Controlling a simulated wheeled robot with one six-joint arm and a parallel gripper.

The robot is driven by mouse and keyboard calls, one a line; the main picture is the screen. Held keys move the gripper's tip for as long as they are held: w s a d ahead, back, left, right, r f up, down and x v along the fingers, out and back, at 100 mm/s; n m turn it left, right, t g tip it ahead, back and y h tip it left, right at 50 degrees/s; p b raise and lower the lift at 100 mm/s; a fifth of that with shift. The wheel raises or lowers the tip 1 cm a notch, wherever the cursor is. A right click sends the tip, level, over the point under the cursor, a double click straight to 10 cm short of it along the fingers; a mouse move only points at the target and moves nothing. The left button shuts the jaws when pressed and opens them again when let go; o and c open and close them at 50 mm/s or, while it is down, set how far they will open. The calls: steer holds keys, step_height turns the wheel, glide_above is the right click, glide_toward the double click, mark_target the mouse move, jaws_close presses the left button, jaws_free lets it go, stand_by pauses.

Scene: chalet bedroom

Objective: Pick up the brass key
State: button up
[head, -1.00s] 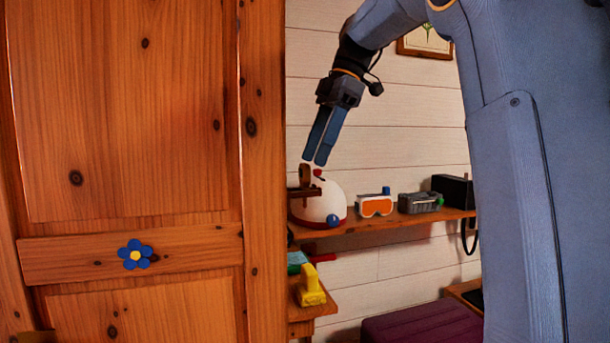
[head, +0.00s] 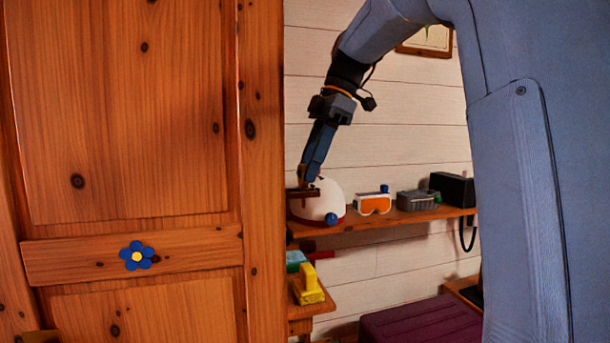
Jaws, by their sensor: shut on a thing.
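The brass key (head: 304,173) is a small brown-gold upright piece, seen at the left end of the wall shelf, in front of a white helmet. My gripper (head: 309,172) reaches down from above, and its blue fingers are shut on the upper part of the key. The fingers cover much of the key, so its full shape is hidden. A dark brown flat piece (head: 303,192) lies just below the key; I cannot tell whether the two touch.
The white helmet (head: 326,206) is close behind my fingertips. Orange goggles (head: 374,204), a grey box-like device (head: 417,200) and a black box (head: 453,189) stand along the shelf (head: 400,217). A wooden door (head: 130,160) fills the left. A yellow object (head: 308,287) sits on a lower shelf.

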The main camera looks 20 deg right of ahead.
steer(key=shift+r, duration=0.1)
step_height(320, 180, up, 10)
steer(key=b, duration=0.2)
stand_by(0.4)
stand_by(0.5)
